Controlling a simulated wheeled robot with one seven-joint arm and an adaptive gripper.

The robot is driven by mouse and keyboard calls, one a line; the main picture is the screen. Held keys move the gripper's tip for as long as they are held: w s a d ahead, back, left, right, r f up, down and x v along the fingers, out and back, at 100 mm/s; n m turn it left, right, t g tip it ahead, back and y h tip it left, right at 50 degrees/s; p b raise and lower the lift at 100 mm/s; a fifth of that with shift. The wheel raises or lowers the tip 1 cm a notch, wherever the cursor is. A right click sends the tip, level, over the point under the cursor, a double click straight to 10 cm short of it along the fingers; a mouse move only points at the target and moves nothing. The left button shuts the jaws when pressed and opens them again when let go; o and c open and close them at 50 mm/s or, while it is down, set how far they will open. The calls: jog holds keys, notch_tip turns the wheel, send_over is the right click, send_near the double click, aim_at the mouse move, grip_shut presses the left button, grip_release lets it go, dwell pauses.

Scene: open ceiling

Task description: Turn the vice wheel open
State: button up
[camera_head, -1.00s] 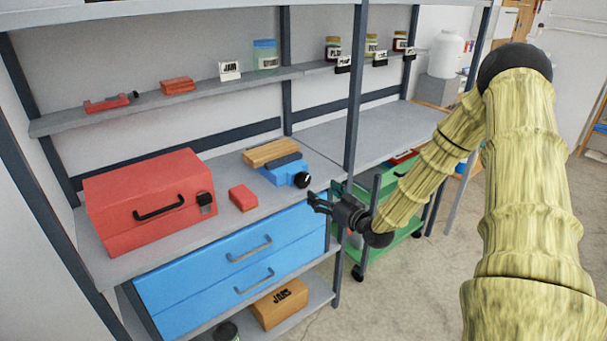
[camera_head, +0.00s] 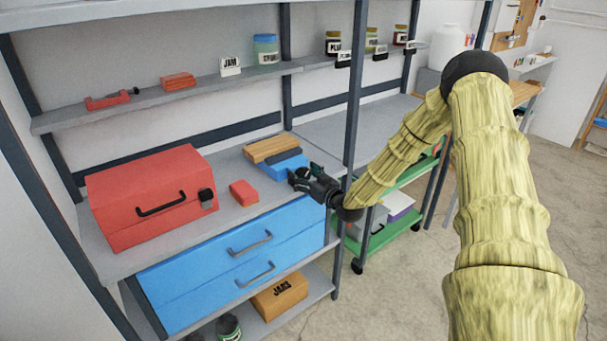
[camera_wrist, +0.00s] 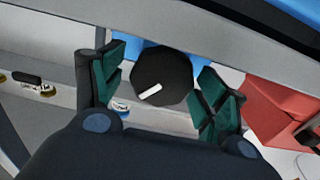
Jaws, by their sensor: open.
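The blue vice (camera_head: 287,168) sits on the grey shelf, beside brown boards (camera_head: 268,148). Its black wheel (camera_wrist: 161,75) shows face-on in the wrist view, with a white mark on its face. In the head view my gripper mostly hides the wheel. My gripper (camera_head: 298,179) is at the front of the vice. In the wrist view its green-padded fingers (camera_wrist: 163,87) are spread open, one on each side of the wheel. Gaps show between the wheel and both fingers there. I cannot tell how deep the wheel lies between them.
A red block (camera_head: 244,193) lies left of the vice, and a red toolbox (camera_head: 125,195) stands farther left. Blue drawers (camera_head: 200,285) are below the shelf. A dark upright post (camera_head: 355,105) stands close to my arm on the right.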

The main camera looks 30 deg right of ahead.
jog(key=shift+w, duration=0.15)
jog(key=c, duration=1)
jog(key=shift+a+n+b, duration=0.1)
jog(key=shift+n+b, duration=0.2)
jog(key=shift+n, duration=0.2)
jog(key=shift+n+b, duration=0.45)
jog(key=shift+n, duration=0.65)
